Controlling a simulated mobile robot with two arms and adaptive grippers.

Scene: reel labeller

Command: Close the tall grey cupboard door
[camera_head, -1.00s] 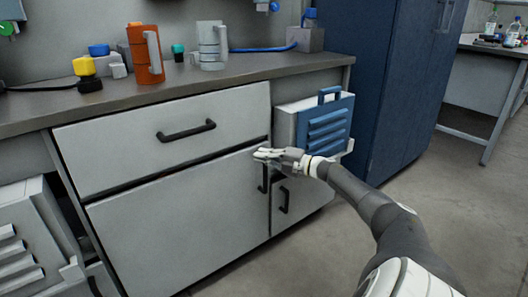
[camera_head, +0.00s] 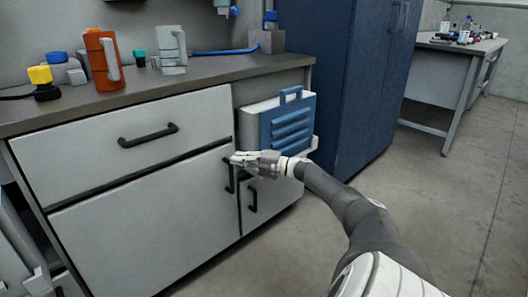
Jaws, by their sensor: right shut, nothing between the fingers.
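A grey cupboard door (camera_head: 145,225) is below a wide drawer under the bench. It looks about flush with the front. Its black vertical handle (camera_head: 229,186) is at its right edge, partly behind my right gripper. My right gripper (camera_head: 236,160) is shut and empty, its fingertips pointing left in front of the upper part of this handle. I cannot tell whether it touches. A narrow grey door with a black handle (camera_head: 252,199) is just to the right. The only tall cupboard in view is dark blue (camera_head: 345,75), with its doors looking shut. My left gripper is out of view.
The closed drawer has a black handle (camera_head: 148,135). A blue louvred box (camera_head: 288,125) sticks out at the bench's right end, behind my right wrist. Open floor (camera_head: 440,205) lies to the right.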

